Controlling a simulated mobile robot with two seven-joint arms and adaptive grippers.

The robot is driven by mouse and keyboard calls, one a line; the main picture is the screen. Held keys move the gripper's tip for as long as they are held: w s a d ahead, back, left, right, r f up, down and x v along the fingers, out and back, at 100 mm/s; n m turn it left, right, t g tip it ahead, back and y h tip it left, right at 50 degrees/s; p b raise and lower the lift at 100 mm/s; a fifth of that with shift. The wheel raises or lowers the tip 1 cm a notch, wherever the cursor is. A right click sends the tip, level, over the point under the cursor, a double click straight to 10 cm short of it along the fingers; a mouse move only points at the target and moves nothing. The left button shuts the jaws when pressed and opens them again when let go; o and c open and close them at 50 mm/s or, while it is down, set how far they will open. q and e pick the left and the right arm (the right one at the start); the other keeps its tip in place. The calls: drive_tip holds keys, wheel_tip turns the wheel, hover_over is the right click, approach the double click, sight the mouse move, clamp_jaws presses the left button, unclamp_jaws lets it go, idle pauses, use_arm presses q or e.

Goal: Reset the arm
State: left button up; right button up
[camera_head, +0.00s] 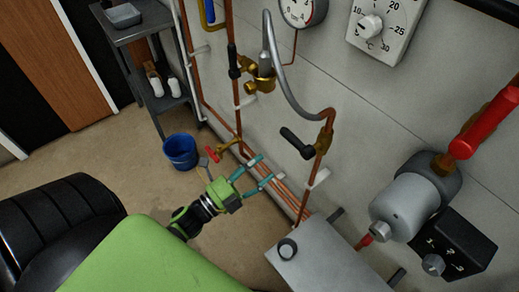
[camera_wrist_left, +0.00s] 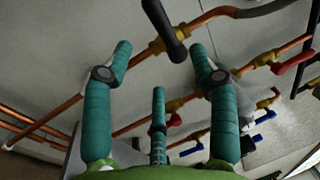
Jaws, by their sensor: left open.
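My left gripper (camera_head: 266,173) is in the lower middle of the head view, green with teal fingers. Its fingers are spread and point right toward the copper pipes along the wall. In the left wrist view the same gripper (camera_wrist_left: 160,58) shows its teal fingers wide apart with nothing between them. A black-handled valve (camera_wrist_left: 166,30) shows beyond the fingertips in that view. I cannot tell how far the fingers are from the pipes. My right gripper is not in view.
A blue bucket (camera_head: 180,151) stands on the floor beside a grey shelf stand (camera_head: 138,31). A red-handled valve (camera_head: 213,154) is close to my left gripper. A grey box (camera_head: 330,262) is at the lower right. Open floor (camera_head: 75,150) lies to the left.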

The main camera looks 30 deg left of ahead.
use_arm(q)
drive_tip(key=s+f+n+g+y, duration=0.2)
drive_tip(key=s+f+n+g, duration=0.15)
drive_tip(key=f, duration=0.65)
drive_tip(key=s+a+f+n+g+y, duration=0.1)
drive_tip(key=s+f+n+g+y, duration=0.3)
drive_tip(key=f, duration=0.7)
drive_tip(key=s+f+n+g, duration=0.1)
drive_tip(key=s+f+n, duration=0.1)
drive_tip(key=f+n, duration=0.6)
drive_tip(key=s+d+f+n+g, duration=0.1)
drive_tip(key=s+f+n+g, duration=0.1)
drive_tip(key=s+f+g, duration=0.2)
drive_tip(key=s+d+f+n+g+y, duration=0.1)
drive_tip(key=s+f+g, duration=0.4)
drive_tip(key=s+f, duration=0.6)
drive_tip(key=s+n, duration=0.1)
drive_tip(key=s, duration=0.6)
drive_tip(key=shift+s+f, duration=0.2)
drive_tip(key=shift+g, duration=0.25)
drive_tip(key=shift+c, duration=0.3)
